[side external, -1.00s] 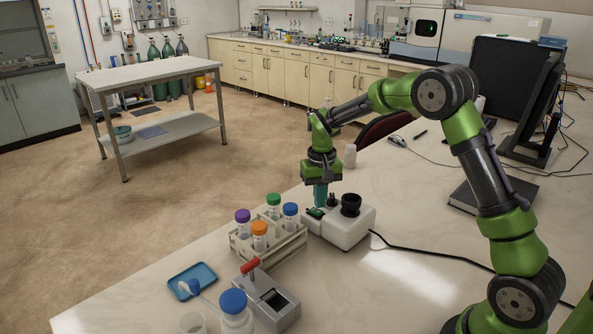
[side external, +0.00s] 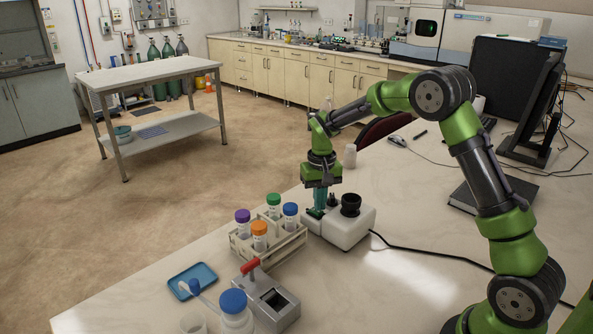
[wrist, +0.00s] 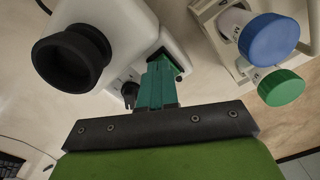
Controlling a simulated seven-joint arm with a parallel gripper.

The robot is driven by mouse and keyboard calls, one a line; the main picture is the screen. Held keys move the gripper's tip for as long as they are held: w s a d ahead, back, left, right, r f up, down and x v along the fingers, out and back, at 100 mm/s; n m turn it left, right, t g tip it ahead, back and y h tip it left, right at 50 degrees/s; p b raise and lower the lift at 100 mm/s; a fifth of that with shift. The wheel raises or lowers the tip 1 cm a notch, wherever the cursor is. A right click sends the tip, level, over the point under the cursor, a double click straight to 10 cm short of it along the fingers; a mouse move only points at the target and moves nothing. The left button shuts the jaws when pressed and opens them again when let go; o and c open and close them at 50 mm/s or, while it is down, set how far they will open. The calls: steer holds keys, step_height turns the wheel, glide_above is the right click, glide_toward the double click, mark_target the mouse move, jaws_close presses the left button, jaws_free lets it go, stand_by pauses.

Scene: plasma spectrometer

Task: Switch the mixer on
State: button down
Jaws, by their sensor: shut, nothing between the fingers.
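The mixer (side external: 350,231) is a white box with a black round cup (side external: 350,204) on top, standing on the bench. In the wrist view its white body (wrist: 122,22) and black cup (wrist: 70,58) fill the upper left. A small black knob (wrist: 130,92) sits on it. Whether the fingertips touch the switch I cannot tell.
A rack (side external: 270,249) of tubes with coloured caps stands close to the left of the mixer. In front are a grey device with a red lever (side external: 268,302), a blue-capped bottle (side external: 235,314) and a blue tray (side external: 193,280). A black cable (side external: 430,256) runs right from the mixer.

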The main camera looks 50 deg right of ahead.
steer(key=shift+f, duration=0.65)
steer(key=shift+r, duration=3.55)
steer(key=shift+f, duration=0.25)
steer(key=shift+s+a+f, duration=0.2)
steer(key=shift+s+f, duration=0.15)
steer(key=shift+s, duration=0.1)
steer(key=s+a+r+n+t+y, duration=0.1)
steer(key=s+a+r+t, duration=0.2)
steer(key=s, duration=0.8)
steer(key=s+a+r+n+t+y, duration=0.1)
steer(key=s+a+r+t, duration=0.3)
steer(key=s+a+r, duration=0.4)
steer(key=s+r, duration=0.1)
steer(key=s, duration=0.2)
steer(key=shift+s+a+r, duration=0.15)
steer(key=shift+s+a, duration=0.05)
steer(key=shift+s, duration=0.05)
